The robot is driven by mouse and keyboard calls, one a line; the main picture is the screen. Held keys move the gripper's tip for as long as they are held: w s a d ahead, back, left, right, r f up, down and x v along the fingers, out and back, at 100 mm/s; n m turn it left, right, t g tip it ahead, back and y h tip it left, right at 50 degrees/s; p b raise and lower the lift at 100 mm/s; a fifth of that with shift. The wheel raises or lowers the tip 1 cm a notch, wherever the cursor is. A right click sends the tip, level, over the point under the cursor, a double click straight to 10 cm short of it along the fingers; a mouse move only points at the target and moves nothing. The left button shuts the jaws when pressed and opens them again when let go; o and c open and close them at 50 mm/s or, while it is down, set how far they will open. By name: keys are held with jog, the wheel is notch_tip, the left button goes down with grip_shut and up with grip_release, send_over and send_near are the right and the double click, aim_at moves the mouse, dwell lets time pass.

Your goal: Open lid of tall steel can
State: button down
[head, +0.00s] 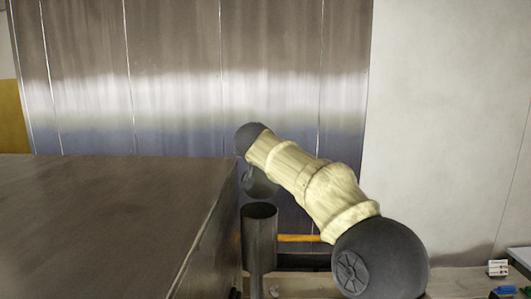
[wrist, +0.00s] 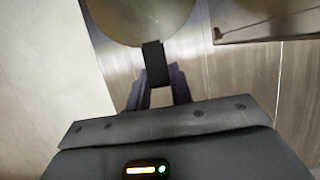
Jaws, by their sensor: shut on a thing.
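In the wrist view, my gripper (wrist: 160,78) is shut on a short black tab (wrist: 156,60). The tab joins the edge of a round, tan, shiny metal surface (wrist: 140,14), which is cut off by the top of the picture. It looks like the can's lid or top; I cannot tell whether it is raised. In the head view, a dark upright cylinder (head: 259,238) stands just right of the counter, below my arm's far joint. I cannot tell whether it is the steel can. My gripper is hidden in the head view.
A large dark metal counter (head: 110,220) fills the left of the head view, its right edge close to my arm. An orange bar (head: 300,238) runs behind my arm. A panelled steel wall (head: 170,80) stands behind. Small items (head: 498,268) sit at far right.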

jog(key=shift+w+r, duration=0.25)
jog(key=shift+w, duration=0.05)
dwell(0.4)
jog(key=c, duration=1.2)
grip_release()
jog(key=shift+c, duration=0.2)
jog(key=shift+f, duration=0.1)
jog(key=b+v, duration=0.5)
jog(key=v, duration=1.2)
jog(key=shift+r+b, duration=0.3)
jog(key=shift+r, duration=0.15)
